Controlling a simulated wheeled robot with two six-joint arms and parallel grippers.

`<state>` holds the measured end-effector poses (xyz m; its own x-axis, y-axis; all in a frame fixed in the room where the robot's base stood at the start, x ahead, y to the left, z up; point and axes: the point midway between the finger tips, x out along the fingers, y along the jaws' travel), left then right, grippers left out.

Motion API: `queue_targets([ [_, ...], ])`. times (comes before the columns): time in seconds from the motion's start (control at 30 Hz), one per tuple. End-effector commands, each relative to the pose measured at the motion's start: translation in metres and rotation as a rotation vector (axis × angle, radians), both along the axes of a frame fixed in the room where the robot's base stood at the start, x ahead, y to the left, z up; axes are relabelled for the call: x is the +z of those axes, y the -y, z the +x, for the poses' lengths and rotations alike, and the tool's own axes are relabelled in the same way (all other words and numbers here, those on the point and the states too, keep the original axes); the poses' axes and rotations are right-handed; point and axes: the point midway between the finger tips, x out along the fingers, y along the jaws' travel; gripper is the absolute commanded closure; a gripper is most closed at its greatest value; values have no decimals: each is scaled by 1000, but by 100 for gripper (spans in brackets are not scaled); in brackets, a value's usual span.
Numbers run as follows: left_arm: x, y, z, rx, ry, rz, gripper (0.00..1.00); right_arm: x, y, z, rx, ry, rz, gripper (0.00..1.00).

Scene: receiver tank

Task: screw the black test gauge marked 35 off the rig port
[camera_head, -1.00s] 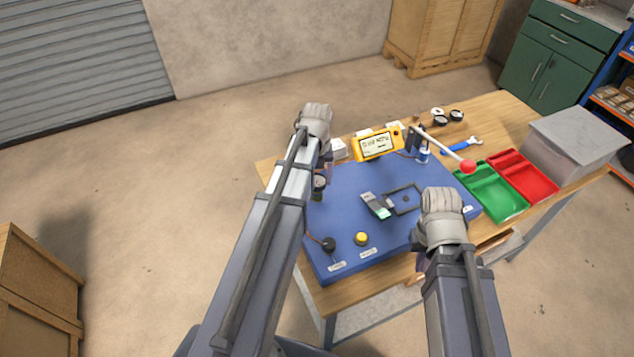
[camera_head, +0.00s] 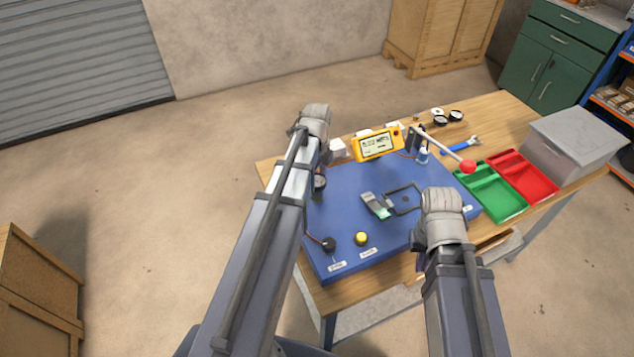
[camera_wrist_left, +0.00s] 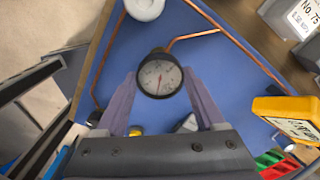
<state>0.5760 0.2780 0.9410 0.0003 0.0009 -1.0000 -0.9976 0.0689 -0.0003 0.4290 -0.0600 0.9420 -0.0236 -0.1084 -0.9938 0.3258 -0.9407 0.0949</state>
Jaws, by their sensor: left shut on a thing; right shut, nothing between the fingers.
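A black-rimmed gauge with a white dial (camera_wrist_left: 160,76) sits between the fingers of my left gripper (camera_wrist_left: 158,92) in the left wrist view. The gripper is shut on it. The gauge shows in the head view (camera_head: 319,182) at the left side of the blue rig board (camera_head: 335,215), beside my left arm. Its marking is too small to read, and the rig port beneath it is hidden. My right gripper (camera_head: 436,232) is over the right front of the board, shut and empty, its fingers hidden behind my wrist.
A yellow meter (camera_head: 377,144) stands at the board's back edge. A lever with a red knob (camera_head: 467,166) leans toward green (camera_head: 492,195) and red (camera_head: 524,175) trays. Other black round gauges (camera_head: 456,115) lie at the back. Copper pipes (camera_wrist_left: 195,36) run near the held gauge.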

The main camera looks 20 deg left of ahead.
Motion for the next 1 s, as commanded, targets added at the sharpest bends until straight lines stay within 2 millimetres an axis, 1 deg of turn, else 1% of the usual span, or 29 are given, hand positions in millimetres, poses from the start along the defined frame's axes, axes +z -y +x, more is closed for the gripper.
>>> queue_targets([
  [0.03, -1, 0, -1, 70, -1, -1, 100, -1, 0, 0, 0, 0, 0, 100],
  [0.1, -1, 0, -1, 132, -1, -1, 100, -1, 0, 0, 0, 0, 0, 100],
  [0.33, -1, 1, -1, 147, -2, -1, 100, -1, 0, 0, 0, 0, 0, 100],
  [0.37, -1, 1, -1, 147, -2, -1, 26, -1, 0, 0, 0, 0, 0, 100],
  [0.57, -1, 0, -1, 146, -1, -1, 3, -1, 0, 0, 0, 0, 0, 100],
  [0.6, -1, 0, -1, 145, -1, -1, 0, -1, 0, 0, 0, 0, 0, 100],
  [0.83, -1, 0, -1, 129, -1, -1, 0, -1, 0, 0, 0, 0, 0, 100],
  [0.87, -1, 0, -1, 103, -1, -1, 0, -1, 0, 0, 0, 0, 0, 100],
  [0.93, -1, 0, -1, -10, -1, -1, 0, -1, 0, 0, 0, 0, 0, 100],
  [1.0, -1, 0, -1, -156, -1, 0, 0, -1, 0, 0, 0, 0, 0, 100],
])
